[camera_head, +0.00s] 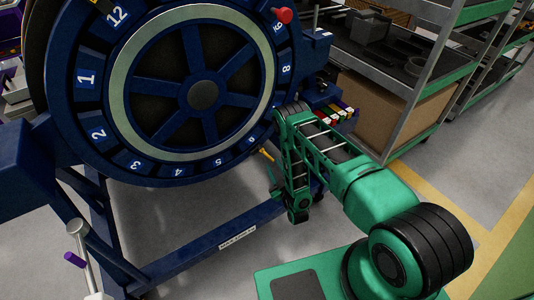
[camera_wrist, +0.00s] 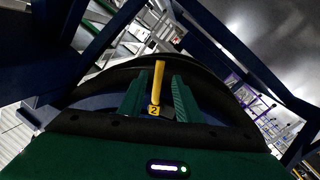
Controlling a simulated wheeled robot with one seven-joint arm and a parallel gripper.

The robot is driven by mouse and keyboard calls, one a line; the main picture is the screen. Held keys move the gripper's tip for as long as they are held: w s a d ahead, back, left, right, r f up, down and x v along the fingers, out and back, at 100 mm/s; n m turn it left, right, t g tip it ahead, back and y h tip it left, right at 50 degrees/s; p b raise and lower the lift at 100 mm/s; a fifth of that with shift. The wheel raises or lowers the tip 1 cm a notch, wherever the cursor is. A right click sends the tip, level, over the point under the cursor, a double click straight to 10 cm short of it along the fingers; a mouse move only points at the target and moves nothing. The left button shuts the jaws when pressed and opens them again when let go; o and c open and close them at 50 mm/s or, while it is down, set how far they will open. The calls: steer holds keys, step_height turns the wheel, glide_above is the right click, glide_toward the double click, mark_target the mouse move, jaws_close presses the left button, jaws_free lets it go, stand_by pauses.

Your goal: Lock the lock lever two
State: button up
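The lock lever two is a slim yellow bar (camera_wrist: 159,80) with a yellow tag reading "2" at its lower end in the wrist view. My gripper (camera_wrist: 159,77) is open, with one green finger on each side of the lever and a dark gap showing on both sides. How deep the lever sits between the fingers is hard to tell. In the head view a small yellow lever (camera_head: 267,155) shows at the lower right rim of the numbered blue wheel (camera_head: 203,95), just left of my green arm; the fingertips there are small and unclear.
The wheel stands on a blue frame (camera_head: 225,240) close to my arm. A red knob (camera_head: 283,15) sticks out at its upper right. A grey shelf rack (camera_head: 405,85) with a cardboard box (camera_head: 375,115) stands at the back right.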

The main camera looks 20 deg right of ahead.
steer(key=w, duration=0.9)
steer(key=shift+w+a, duration=0.2)
steer(key=shift+a, duration=0.15)
jaws_close()
